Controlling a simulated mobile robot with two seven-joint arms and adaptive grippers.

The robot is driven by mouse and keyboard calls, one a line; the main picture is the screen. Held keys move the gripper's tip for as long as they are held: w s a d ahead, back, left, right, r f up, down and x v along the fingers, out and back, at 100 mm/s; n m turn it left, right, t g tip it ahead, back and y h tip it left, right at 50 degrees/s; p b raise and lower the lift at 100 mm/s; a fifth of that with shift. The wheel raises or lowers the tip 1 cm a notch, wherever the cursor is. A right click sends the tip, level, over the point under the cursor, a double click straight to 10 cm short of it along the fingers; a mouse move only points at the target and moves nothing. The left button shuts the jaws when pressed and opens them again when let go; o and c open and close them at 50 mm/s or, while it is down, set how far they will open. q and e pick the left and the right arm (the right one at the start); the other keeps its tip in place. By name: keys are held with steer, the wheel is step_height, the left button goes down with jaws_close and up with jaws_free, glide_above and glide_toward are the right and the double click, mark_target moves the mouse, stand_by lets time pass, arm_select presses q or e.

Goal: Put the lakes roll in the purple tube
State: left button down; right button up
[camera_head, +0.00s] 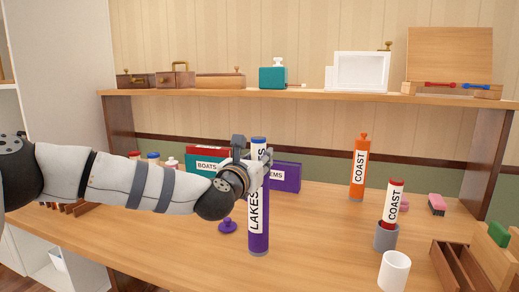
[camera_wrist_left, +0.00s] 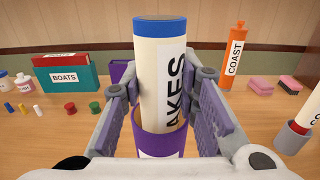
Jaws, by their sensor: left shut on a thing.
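The lakes roll (camera_wrist_left: 158,75) is cream-white with a blue cap and a label partly reading "AKES". It stands upright between the fingers of my left gripper (camera_wrist_left: 165,105), which is shut on it. The blue top also shows in the head view (camera_head: 258,141). The purple tube (camera_head: 258,235), labelled LAKES, stands upright on the desk directly below. In the left wrist view the tube's near rim (camera_wrist_left: 158,144) passes in front of the roll, so the roll's lower end is inside the mouth. How deep it reaches is hidden. My right gripper is not in view.
A purple lid (camera_head: 228,226) lies left of the tube. An orange COAST tube (camera_head: 359,165), a red-capped COAST roll (camera_head: 393,203) in a grey cup (camera_head: 385,236) and a white cup (camera_head: 394,271) stand right. The BOATS box (camera_head: 207,165) and a purple box (camera_head: 286,177) are behind.

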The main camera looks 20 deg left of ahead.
arm_select(q)
steer(key=c, duration=1.2)
jaws_free()
steer(key=shift+s, duration=0.1)
steer(key=s+p, duration=0.1)
steer(key=s, duration=0.4)
steer(key=s+p, duration=0.2)
steer(key=s, duration=0.2)
steer(key=shift+s+a+f, duration=0.1)
steer(key=shift+s+a, duration=0.1)
steer(key=shift+s, duration=0.2)
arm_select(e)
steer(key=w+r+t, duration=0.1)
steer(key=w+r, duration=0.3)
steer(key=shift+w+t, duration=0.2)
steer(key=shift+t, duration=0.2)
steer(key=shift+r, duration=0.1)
